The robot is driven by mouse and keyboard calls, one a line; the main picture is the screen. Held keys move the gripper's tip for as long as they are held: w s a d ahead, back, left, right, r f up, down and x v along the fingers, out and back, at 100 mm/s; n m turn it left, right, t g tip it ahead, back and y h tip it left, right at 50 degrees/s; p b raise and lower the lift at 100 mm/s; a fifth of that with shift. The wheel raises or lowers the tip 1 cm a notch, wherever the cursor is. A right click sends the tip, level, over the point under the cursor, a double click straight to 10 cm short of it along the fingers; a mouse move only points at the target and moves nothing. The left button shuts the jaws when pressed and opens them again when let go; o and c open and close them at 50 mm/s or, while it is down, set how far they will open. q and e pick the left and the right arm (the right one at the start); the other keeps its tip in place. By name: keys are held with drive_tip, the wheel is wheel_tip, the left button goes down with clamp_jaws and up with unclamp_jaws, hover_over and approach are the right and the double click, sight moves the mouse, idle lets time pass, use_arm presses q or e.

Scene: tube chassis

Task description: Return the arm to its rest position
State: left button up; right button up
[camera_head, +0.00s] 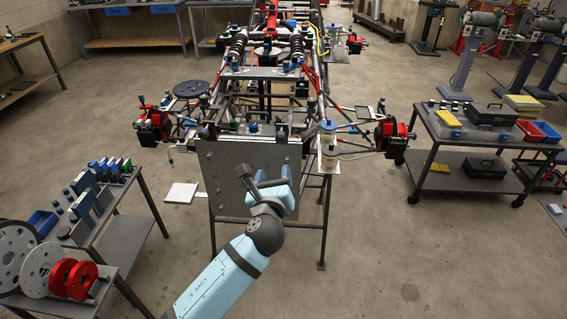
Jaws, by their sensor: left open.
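My left arm (225,278) comes in from the bottom left and reaches up toward the front of the tube chassis. Its gripper (262,180) is open, in front of the grey front plate (228,172) of the chassis. I see nothing between its fingers. I cannot tell from this view whether it touches the plate. The tube chassis (313,85) stands on a dark frame in the middle of the room, with red brake parts at both front corners. My right gripper is not in view.
A bench (110,215) with blue and green boxes stands at the left, with discs (75,278) in front. A wheeled cart (440,128) with cases and trays stands at the right.

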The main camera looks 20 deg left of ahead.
use_arm(q)
drive_tip(key=s+f+n+g+h+p, duration=0.2)
drive_tip(key=s+f+n+g+h, duration=0.4)
drive_tip(key=s+f+n, duration=1.8)
drive_tip(key=shift+s+d+n+h, duration=0.4)
drive_tip(key=shift+s+n+h, duration=0.5)
drive_tip(key=shift+s+n, duration=0.3)
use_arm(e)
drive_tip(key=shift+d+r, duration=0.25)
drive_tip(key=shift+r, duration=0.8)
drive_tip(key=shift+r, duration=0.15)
use_arm(q)
drive_tip(key=shift+w, duration=0.1)
drive_tip(key=shift+c, duration=1.1)
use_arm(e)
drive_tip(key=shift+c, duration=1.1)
use_arm(q)
drive_tip(key=shift+d, duration=0.1)
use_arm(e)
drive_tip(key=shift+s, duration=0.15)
